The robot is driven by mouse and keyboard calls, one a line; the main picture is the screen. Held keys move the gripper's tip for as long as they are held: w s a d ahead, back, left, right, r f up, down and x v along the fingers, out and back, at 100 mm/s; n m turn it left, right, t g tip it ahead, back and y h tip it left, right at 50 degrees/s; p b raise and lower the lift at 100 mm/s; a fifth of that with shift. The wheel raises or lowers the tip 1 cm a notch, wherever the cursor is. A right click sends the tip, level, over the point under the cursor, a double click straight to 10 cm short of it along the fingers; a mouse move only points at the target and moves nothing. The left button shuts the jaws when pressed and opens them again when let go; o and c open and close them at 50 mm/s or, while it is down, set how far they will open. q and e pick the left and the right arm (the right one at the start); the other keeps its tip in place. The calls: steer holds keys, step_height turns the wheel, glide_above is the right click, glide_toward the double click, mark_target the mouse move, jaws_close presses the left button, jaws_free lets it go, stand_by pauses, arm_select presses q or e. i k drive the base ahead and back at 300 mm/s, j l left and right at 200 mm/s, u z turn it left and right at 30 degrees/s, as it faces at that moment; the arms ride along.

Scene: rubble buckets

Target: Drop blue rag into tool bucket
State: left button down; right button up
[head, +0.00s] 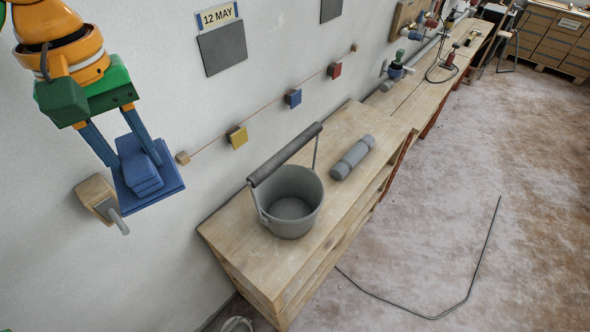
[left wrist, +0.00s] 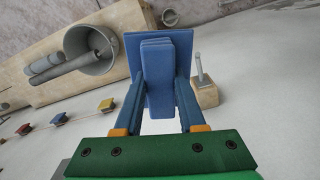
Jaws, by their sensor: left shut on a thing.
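The blue rag (head: 165,187) is a folded stack on a flat square, held in the air at the left of the head view. My left gripper (head: 125,150) is shut on it, with a finger on each side of the folded part. In the left wrist view the rag (left wrist: 143,45) hangs between the two fingers of my left gripper (left wrist: 157,100). The grey bucket (head: 311,207) stands upright on the wooden bench, with its handle raised, to the right of and apart from the rag. In the left wrist view the bucket (left wrist: 115,65) is left of the rag. My right gripper is not in view.
A grey roll (head: 353,157) lies on the bench (head: 365,122) beside the bucket. A wooden wall block with a grey peg (head: 97,197) is close to the rag. A string with coloured blocks (head: 293,98) runs along the wall. Floor at the right is mostly clear.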

mark_target(290, 216)
steer(key=i+l+u, duration=0.1)
steer(key=l, duration=0.2)
steer(key=i+l+u, duration=0.25)
steer(key=l, duration=0.4)
steer(key=i+l+u, duration=0.25)
steer(key=l, duration=0.45)
steer(key=i+j, duration=0.05)
steer(key=i, duration=0.05)
